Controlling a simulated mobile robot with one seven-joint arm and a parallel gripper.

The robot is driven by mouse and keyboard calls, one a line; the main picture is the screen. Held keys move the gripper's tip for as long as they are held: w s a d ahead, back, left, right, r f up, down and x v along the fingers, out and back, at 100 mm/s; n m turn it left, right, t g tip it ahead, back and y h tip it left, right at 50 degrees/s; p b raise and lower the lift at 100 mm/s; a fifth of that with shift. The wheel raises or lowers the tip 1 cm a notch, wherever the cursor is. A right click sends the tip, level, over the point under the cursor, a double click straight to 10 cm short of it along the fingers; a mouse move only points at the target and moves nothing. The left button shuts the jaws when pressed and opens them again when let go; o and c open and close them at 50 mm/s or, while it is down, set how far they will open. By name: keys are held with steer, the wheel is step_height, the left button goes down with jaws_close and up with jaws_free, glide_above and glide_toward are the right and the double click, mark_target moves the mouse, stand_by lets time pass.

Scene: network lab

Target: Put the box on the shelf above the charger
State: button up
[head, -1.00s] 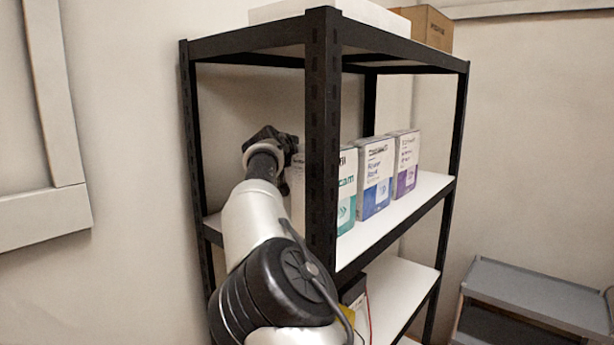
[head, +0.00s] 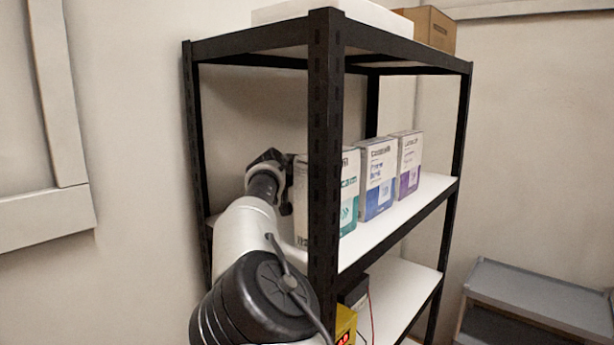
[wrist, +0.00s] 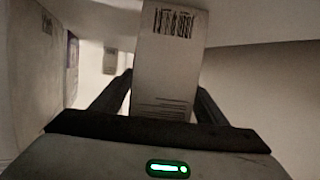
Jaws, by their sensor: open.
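A white box with a teal patch (head: 349,190) stands upright on the middle shelf (head: 400,218), partly hidden by the front post. My gripper (head: 284,182) is at the left end of that shelf, beside this box. In the wrist view a pale box face with a barcode (wrist: 168,60) lies between the two open fingers of my gripper (wrist: 164,85). Whether the fingers touch it I cannot tell. On the lower shelf (head: 400,285) are a yellow device with a red display (head: 345,326) and a dark unit (head: 355,291); I cannot tell which is the charger.
A blue-marked box (head: 378,178) and a purple-marked box (head: 409,165) stand in the same row. The black front post (head: 325,150) stands close to my arm. A white item (head: 365,14) and a brown carton (head: 433,28) are on top. A grey step (head: 535,290) is at right.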

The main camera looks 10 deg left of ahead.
steer(key=b+v, duration=0.3)
steer(key=v, duration=0.4)
steer(key=shift+s, duration=0.25)
steer(key=shift+r, duration=0.15)
